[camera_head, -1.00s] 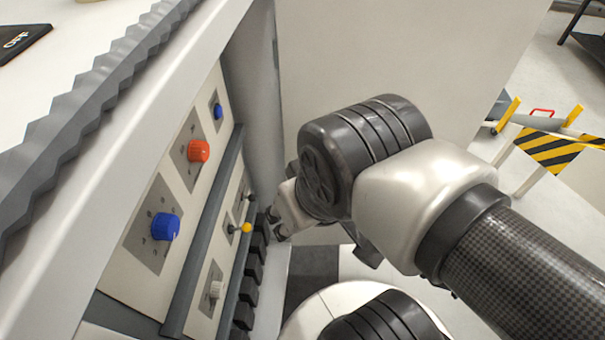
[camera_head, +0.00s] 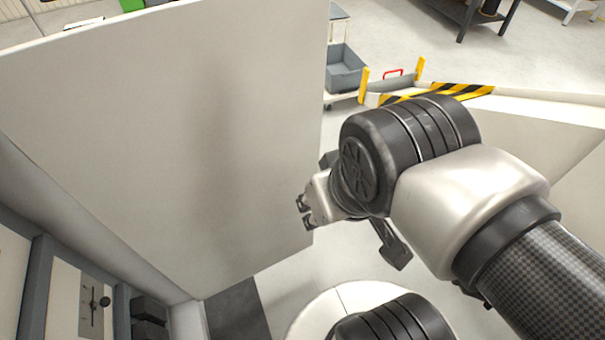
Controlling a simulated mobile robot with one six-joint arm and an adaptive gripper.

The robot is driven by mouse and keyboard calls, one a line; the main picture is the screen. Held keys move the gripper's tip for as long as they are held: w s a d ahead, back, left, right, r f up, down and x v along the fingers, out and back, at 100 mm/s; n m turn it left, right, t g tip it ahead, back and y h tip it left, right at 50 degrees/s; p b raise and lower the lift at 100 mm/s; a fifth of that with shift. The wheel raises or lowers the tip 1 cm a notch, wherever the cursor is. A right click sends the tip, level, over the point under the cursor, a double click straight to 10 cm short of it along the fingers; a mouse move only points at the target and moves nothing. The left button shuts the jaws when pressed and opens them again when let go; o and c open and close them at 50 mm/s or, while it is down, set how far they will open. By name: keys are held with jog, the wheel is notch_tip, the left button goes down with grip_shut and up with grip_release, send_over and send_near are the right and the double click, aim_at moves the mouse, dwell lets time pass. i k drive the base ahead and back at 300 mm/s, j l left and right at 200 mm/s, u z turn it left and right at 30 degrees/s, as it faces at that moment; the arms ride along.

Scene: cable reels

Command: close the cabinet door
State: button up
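The cabinet door (camera_head: 190,140) is a large pale grey panel that stands open and fills the left and middle of the view. Its free edge is toward the right. The cabinet (camera_head: 12,290) is at the lower left, its inside partly in view, with a panel bearing a small black lever (camera_head: 103,301). My gripper (camera_head: 305,211) is at the door's free edge, in its lower half. Its two dark fingertips point left toward the door and look a little apart, with nothing seen between them. I cannot tell whether they touch the door.
A yellow-and-black striped barrier (camera_head: 440,93) stands behind my arm. A grey bin (camera_head: 345,70) on a cart is beyond the door's edge. A dark table (camera_head: 465,15) is at the back right. Open floor (camera_head: 400,45) shows beyond the door.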

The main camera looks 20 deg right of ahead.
aim_at(190, 130)
jog(key=i+l+z, duration=0.2)
jog(key=z, duration=0.2)
jog(key=i+l+z, duration=0.25)
jog(key=z, duration=0.15)
jog(key=i+l+z, duration=0.15)
jog(key=z, duration=0.25)
jog(key=i+u, duration=0.45)
jog(key=i+l+u, duration=0.2)
jog(key=i+u, duration=0.2)
jog(key=i+l+u, duration=0.25)
jog(key=u, duration=0.2)
jog(key=i+u, duration=0.15)
jog(key=u, duration=0.35)
jog(key=i+l+u, duration=0.15)
jog(key=u, duration=0.3)
jog(key=i+l+u, duration=0.1)
jog(key=u, duration=0.4)
jog(key=i+l+u, duration=0.1)
jog(key=l+u, duration=0.15)
jog(key=u, duration=0.2)
jog(key=l+u, duration=0.2)
jog(key=u, duration=0.3)
jog(key=l+u, duration=0.3)
jog(key=u, duration=0.2)
jog(key=l+u, duration=0.3)
jog(key=u, duration=0.2)
jog(key=l+u, duration=0.3)
jog(key=u, duration=0.15)
